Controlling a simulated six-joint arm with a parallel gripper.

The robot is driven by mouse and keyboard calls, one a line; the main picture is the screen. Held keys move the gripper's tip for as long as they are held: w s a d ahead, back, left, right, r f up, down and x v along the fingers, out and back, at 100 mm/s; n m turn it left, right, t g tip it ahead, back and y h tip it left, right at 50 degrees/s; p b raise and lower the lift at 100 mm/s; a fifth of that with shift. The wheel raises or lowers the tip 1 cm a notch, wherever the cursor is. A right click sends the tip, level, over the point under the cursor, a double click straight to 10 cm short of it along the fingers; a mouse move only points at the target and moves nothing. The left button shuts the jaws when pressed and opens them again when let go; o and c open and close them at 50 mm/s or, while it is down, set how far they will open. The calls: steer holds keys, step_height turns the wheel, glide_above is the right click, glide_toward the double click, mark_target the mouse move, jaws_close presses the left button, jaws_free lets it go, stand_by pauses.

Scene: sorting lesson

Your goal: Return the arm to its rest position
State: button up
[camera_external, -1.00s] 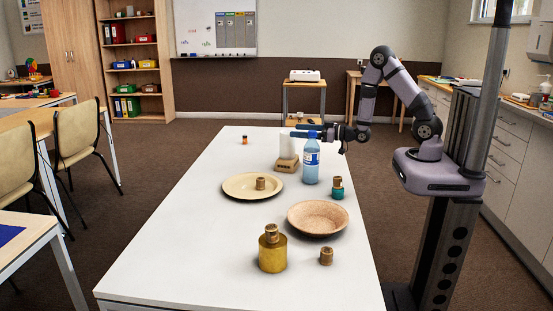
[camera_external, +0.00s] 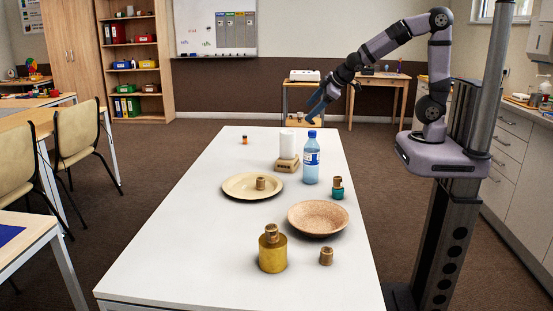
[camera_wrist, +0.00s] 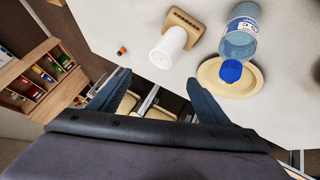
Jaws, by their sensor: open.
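My gripper (camera_external: 317,104) is raised above the far end of the white table (camera_external: 170,247). Its two blue fingers are apart and empty; they also show in the wrist view (camera_wrist: 160,95). A blue water bottle (camera_external: 312,160) with a blue cap stands upright on the table, below and near the gripper. A white cylinder (camera_external: 287,145) stands on a tan block (camera_external: 287,164) left of the bottle. Both show in the wrist view, the bottle (camera_wrist: 240,35) and the cylinder (camera_wrist: 168,48). The gripper touches none of these.
A cream plate (camera_external: 236,186) holds a small brown piece (camera_external: 260,183). A brown bowl (camera_external: 318,228), a gold weight (camera_external: 272,254), a brass piece (camera_external: 326,257), a teal-based piece (camera_external: 337,188) and a small orange jar (camera_external: 245,139) stand on the table. The air around the arm is clear.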

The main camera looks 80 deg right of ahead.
steer(key=s+a+f+n+g+y+b, duration=0.1)
steer(key=s+a+f+g+b, duration=0.3)
steer(key=s+f, duration=0.55)
steer(key=s+a+f+n+g+y+b, duration=0.1)
steer(key=s+a+f+g+b, duration=0.3)
steer(key=s+f, duration=0.6)
steer(key=a+m+y+p, duration=0.2)
steer(key=a+m, duration=0.1)
steer(key=a, duration=0.4)
step_height(320, 180, up, 12)
steer(key=p, duration=1.1)
steer(key=shift+d+f+t, duration=0.15)
steer(key=shift+d+t, duration=0.05)
steer(key=shift+t, duration=0.2)
steer(key=shift+w, duration=0.1)
